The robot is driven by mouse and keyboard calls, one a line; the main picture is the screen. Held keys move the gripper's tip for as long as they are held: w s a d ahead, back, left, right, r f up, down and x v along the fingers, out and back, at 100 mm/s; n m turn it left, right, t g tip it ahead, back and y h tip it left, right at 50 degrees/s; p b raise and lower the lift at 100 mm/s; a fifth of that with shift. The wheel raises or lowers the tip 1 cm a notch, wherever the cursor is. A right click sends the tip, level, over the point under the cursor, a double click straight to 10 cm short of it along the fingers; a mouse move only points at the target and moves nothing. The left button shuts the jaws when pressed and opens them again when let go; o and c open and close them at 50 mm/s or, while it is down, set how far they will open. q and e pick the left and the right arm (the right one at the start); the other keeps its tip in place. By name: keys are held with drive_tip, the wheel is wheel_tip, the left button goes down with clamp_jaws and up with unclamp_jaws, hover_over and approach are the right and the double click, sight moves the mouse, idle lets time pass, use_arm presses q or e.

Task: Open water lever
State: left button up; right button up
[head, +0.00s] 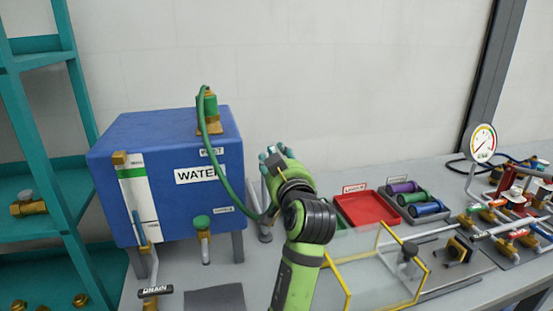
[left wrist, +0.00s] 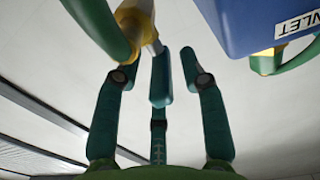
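The blue water tank (head: 170,200), labelled WATER, stands on legs at the left of the bench. A green hose (head: 221,150) runs from its top fitting down its right side to behind my left gripper. My left gripper (head: 270,154) is just right of the tank, with its fingers pointing up and left. In the left wrist view its three fingers (left wrist: 158,75) are spread and empty. A brass fitting (left wrist: 136,22) and a green tube or handle (left wrist: 95,25) are close to the fingertips; contact is unclear. I cannot clearly make out a water lever. My right gripper is out of view.
A green-capped valve (head: 202,222) and a DRAIN handle (head: 155,291) are at the tank's front. A clear yellow-edged guard (head: 372,270) is right of my arm. A red tray (head: 366,208) and a pipe assembly with a gauge (head: 482,141) are farther right. A teal shelf (head: 75,150) is at left.

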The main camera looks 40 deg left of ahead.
use_arm(q)
drive_tip(key=shift+r, duration=0.2)
wheel_tip(320, 180, up, 10)
drive_tip(key=shift+f, duration=0.15)
idle(0.5)
